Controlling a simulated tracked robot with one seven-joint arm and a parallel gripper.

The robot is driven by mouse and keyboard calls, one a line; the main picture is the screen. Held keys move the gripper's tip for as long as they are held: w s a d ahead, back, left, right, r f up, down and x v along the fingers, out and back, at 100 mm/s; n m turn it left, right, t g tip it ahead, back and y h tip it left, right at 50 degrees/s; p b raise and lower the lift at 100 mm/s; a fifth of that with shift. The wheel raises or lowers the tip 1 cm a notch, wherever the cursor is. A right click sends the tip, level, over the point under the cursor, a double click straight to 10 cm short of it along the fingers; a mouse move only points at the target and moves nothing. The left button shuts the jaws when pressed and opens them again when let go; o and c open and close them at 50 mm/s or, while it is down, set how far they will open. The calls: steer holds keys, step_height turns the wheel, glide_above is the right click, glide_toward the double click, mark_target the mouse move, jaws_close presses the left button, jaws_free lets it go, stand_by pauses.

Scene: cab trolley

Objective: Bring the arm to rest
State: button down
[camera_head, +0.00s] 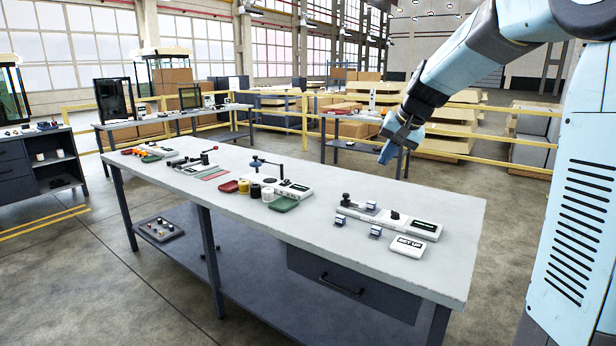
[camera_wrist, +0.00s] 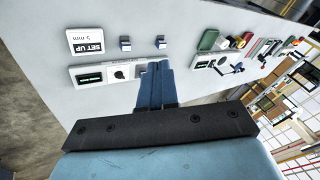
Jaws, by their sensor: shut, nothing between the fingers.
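My arm reaches in from the upper right of the head view, and my gripper (camera_head: 387,154) hangs in the air above the far side of the long grey worktable (camera_head: 400,185). In the wrist view my gripper (camera_wrist: 156,70) shows its two blue fingers together, with nothing between them. Beyond the fingertips in that view lies a white device (camera_wrist: 92,77) with a dark display. The same device (camera_head: 412,226) is on the right part of the table in the head view. The gripper is apart from the table and its objects.
A white "SET UP" sign (camera_head: 408,246) lies by the device, near small blue-grey blocks (camera_head: 375,231). A yellow rail (camera_head: 460,134) and stacked boxes stand behind.

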steer(key=s+d+f+n+h, duration=0.1)
steer(key=s, duration=1.5)
steer(key=s+d+f+n+t+h, duration=0.1)
steer(key=s+d+f+h, duration=0.1)
steer(key=s, duration=1.5)
steer(key=shift+s+d+f+n+h, duration=0.2)
steer(key=shift+n+h, duration=0.1)
steer(key=shift+n, duration=0.1)
